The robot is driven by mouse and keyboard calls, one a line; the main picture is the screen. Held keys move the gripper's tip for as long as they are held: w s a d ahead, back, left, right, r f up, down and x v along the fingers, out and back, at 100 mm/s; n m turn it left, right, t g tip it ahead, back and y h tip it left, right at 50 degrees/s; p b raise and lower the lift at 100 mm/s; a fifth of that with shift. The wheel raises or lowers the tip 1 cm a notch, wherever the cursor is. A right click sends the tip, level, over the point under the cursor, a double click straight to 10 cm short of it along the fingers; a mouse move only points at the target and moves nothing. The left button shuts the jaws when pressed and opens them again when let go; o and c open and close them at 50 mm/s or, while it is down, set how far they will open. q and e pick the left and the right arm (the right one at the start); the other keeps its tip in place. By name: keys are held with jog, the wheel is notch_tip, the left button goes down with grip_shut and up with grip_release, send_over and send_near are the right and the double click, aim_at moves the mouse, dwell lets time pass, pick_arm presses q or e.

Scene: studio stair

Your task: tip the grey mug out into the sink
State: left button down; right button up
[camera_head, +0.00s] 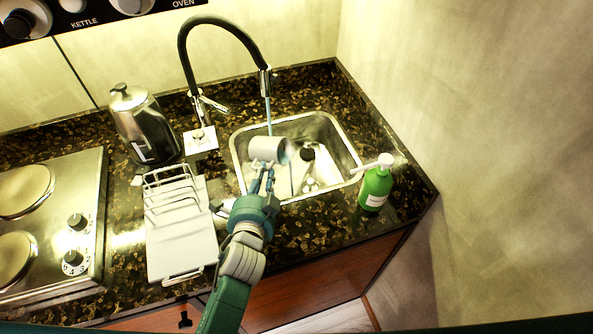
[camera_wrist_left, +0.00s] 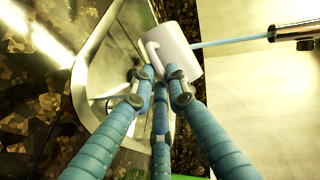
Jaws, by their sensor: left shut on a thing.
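The grey mug (camera_head: 266,150) is over the sink (camera_head: 352,165), lying on its side with its mouth toward the right in the head view. Its mouth shows a bluish tint; I cannot tell what is inside. My left gripper (camera_head: 263,178) is shut on the mug from the front. In the left wrist view the fingers (camera_wrist_left: 157,78) meet at the handle side of the mug (camera_wrist_left: 178,48). A thin blue stream (camera_head: 269,118) comes down from the black tap (camera_head: 222,22) and ends at or behind the mug. My right gripper is out of view.
A green soap bottle (camera_head: 376,185) stands right of the sink. A white dish rack (camera_head: 182,230), a steel kettle (camera_head: 145,125) and a hob (camera_head: 62,225) are on the left. The wall closes off the right side. A dark round thing (camera_head: 307,155) lies in the sink.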

pick_arm(q)
jog(key=shift+s+d+r+m+t+b, duration=0.2)
jog(key=shift+d+m+t+b, duration=0.25)
jog(key=shift+d+b, duration=0.2)
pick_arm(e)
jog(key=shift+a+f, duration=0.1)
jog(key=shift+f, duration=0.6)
pick_arm(q)
jog(key=shift+d, duration=0.1)
